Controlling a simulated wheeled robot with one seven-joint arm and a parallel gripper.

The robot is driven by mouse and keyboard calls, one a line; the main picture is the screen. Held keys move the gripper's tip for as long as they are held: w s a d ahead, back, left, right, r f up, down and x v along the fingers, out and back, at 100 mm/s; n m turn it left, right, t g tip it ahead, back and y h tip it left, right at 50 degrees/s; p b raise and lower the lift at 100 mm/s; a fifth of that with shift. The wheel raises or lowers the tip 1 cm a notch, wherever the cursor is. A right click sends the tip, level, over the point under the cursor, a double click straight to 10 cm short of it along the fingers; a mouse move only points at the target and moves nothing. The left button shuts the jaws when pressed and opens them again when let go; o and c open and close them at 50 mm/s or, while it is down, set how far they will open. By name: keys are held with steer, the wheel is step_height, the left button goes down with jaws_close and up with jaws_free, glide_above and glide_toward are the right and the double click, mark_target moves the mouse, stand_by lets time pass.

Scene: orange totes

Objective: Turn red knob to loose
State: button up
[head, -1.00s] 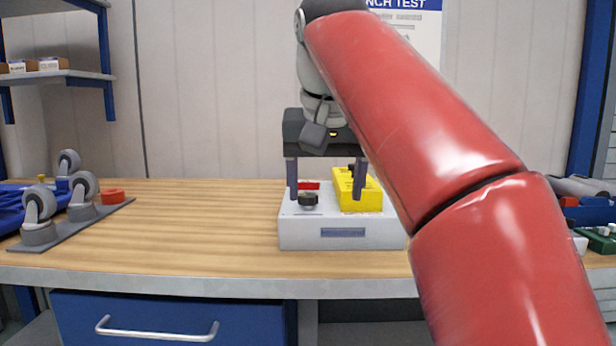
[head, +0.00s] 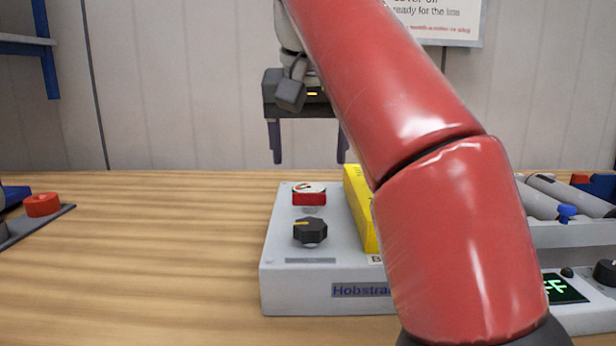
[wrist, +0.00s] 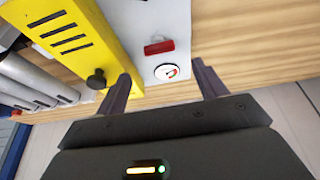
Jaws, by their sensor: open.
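A red block-like part (head: 310,198) sits on top of a grey box (head: 283,265), just in front of a white dial face. In the wrist view the red part (wrist: 158,47) and the dial (wrist: 167,72) show between the finger lines. A round red knob (head: 42,204) sits on a dark plate at the left edge. I cannot tell which red part the task names. My gripper (head: 310,157) is open and empty, fingers pointing down, above and behind the red part and apart from it. The fingers (wrist: 163,86) show spread in the wrist view.
A black knob with a yellow mark (head: 309,231) is on the box's top. A yellow block (head: 359,205) stands beside it, partly hidden by my red arm. Grey cylinders (head: 560,195) and a unit with a green display (head: 563,288) are at right. Bare wood lies left of the box.

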mark_target(309, 194)
steer(key=b+x, duration=0.3)
steer(key=x, duration=0.4)
steer(key=shift+f+b, duration=0.3)
steer(key=shift+b, duration=0.1)
steer(key=c, duration=1)
